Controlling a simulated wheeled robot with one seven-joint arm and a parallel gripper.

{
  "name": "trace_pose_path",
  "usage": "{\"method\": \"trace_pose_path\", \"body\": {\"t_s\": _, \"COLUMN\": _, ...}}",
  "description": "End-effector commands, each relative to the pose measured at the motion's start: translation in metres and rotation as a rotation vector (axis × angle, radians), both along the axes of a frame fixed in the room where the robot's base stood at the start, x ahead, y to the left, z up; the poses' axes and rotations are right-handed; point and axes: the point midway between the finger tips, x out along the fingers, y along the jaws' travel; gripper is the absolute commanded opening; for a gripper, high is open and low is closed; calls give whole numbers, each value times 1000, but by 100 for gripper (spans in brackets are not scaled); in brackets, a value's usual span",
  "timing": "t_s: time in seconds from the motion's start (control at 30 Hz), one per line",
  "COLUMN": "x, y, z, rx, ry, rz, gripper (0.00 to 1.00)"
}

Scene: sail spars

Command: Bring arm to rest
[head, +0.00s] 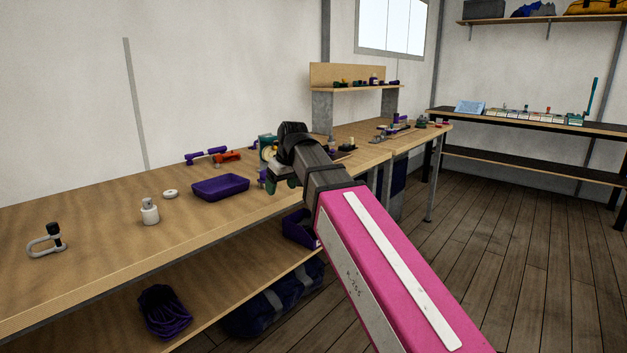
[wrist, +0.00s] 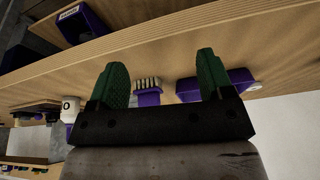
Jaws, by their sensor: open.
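My pink arm reaches from the lower right over the front edge of the wooden workbench (head: 110,240) in the head view. My gripper (head: 284,186) is at the bench's edge, partly hidden behind its own wrist. In the wrist view my gripper (wrist: 163,78) shows two green fingers spread wide apart, with nothing held between them. Beyond the fingers, a purple brush (wrist: 147,92) with pale bristles and a purple tray (wrist: 215,86) are on the bench, and I cannot tell the exact gap to them.
The purple tray (head: 220,187), a white bottle (head: 150,211), a white ring (head: 171,194) and a grey shackle (head: 46,241) stand on the bench. A lower shelf holds a dark purple bag (head: 164,310). The wooden floor (head: 510,250) at right is clear.

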Motion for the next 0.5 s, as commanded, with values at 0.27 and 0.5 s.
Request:
{"method": "trace_pose_path", "body": {"t_s": 0.27, "x": 7, "y": -53, "z": -82, "rx": -27, "ry": 59, "rz": -135, "gripper": 74}}
{"method": "trace_pose_path", "body": {"t_s": 0.5, "x": 4, "y": -110, "z": -163, "rx": -54, "ry": 117, "rz": -276, "gripper": 74}}
